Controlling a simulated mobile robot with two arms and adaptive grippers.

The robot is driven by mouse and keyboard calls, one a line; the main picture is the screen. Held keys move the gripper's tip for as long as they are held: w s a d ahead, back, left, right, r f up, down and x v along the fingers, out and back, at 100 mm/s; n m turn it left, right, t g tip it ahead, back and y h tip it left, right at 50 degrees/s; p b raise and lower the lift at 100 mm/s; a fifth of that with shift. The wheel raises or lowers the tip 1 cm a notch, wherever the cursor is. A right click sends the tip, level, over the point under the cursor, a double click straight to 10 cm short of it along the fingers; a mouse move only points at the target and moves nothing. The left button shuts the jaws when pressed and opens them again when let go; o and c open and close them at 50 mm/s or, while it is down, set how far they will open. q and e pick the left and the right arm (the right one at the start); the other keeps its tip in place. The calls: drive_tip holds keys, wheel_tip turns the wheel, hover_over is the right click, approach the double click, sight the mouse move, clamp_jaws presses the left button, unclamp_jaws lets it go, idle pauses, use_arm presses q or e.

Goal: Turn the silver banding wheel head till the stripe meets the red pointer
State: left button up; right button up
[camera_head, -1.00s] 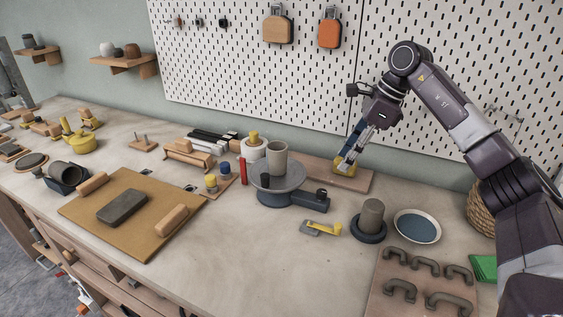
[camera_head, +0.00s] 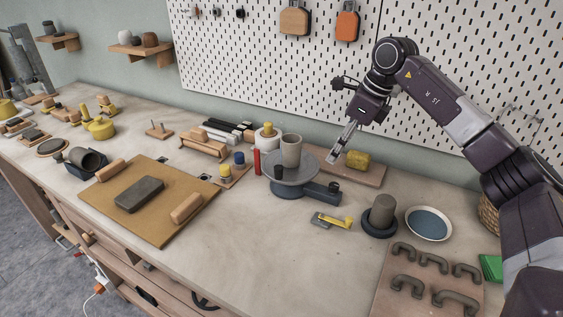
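The silver banding wheel head (camera_head: 303,172) is a round grey disc on a blue-grey base in the middle of the bench. A grey-beige cup (camera_head: 291,149) stands upright on it, and a small dark knob (camera_head: 279,172) shows at its front. The upright red pointer (camera_head: 257,162) stands just left of the disc. I cannot make out the stripe. My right gripper (camera_head: 333,157) points down, just right of the wheel's rim and left of a yellow sponge (camera_head: 357,160). Its fingers look close together and hold nothing visible; their gap is unclear. My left gripper is not in view.
The sponge lies on a wooden board (camera_head: 372,177) behind the wheel. A tan work board (camera_head: 150,222) lies left. The bench front centre is clear.

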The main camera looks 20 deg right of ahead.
sight(279, 167)
drive_tip(key=w+a+m+t+h+p, duration=0.1)
drive_tip(key=w+a+m+p, duration=0.3)
drive_tip(key=a, duration=0.9)
drive_tip(key=shift+m, duration=0.4)
drive_tip(key=p+x, duration=0.1)
drive_tip(key=x, duration=0.6)
drive_tip(key=shift+s+d, duration=0.1)
drive_tip(key=shift+s, duration=0.1)
clamp_jaws()
